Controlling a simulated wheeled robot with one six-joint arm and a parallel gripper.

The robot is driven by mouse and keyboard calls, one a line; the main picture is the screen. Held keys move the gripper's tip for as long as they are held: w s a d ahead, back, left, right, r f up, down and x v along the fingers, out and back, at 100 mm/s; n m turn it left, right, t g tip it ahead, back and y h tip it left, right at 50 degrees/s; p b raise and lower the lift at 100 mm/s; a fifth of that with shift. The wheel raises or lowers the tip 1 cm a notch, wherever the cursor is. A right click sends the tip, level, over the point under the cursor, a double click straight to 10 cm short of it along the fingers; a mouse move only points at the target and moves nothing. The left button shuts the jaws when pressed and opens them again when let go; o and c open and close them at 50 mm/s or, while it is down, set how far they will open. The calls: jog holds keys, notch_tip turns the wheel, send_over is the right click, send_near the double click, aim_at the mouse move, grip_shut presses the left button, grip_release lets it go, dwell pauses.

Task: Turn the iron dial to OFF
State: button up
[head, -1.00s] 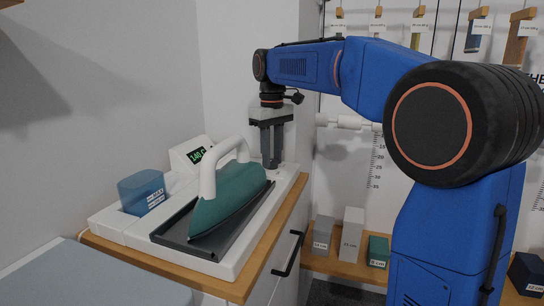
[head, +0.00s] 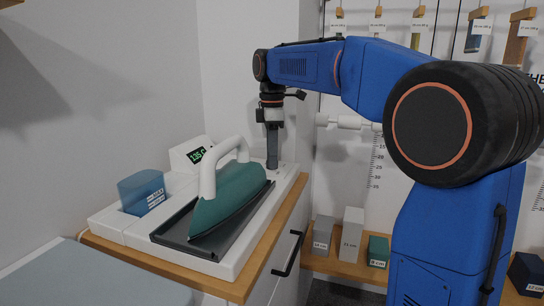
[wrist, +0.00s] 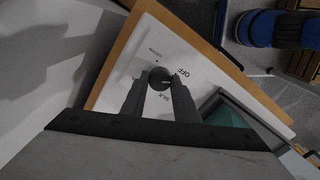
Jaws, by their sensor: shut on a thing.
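The dark round dial (wrist: 159,77) sits on a white panel in the wrist view, with a printed OFF label (wrist: 181,72) to its right and another label below it. My gripper (wrist: 160,82) is shut on the dial, one finger on each side. I cannot read clearly where its pointer stands. In the head view my gripper (head: 272,164) points straight down at the far end of the white base, and its fingers hide the dial. The teal iron (head: 228,194) with a white handle rests tilted on a dark tray. The display (head: 196,155) reads about 135 C.
A translucent blue container (head: 142,191) stands left of the iron. The white base (head: 237,262) sits on a wood-edged counter against the wall. Labelled blocks (head: 351,234) stand on a lower shelf to the right. The iron's handle is close to the gripper's left.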

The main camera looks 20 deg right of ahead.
jog(key=shift+n, duration=1.2)
jog(key=o, duration=1.1)
jog(key=shift+c, duration=0.2)
jog(key=shift+r, duration=0.1)
notch_tip(320, 180, up, 17)
jog(key=shift+r, duration=0.15)
jog(key=shift+s, duration=0.1)
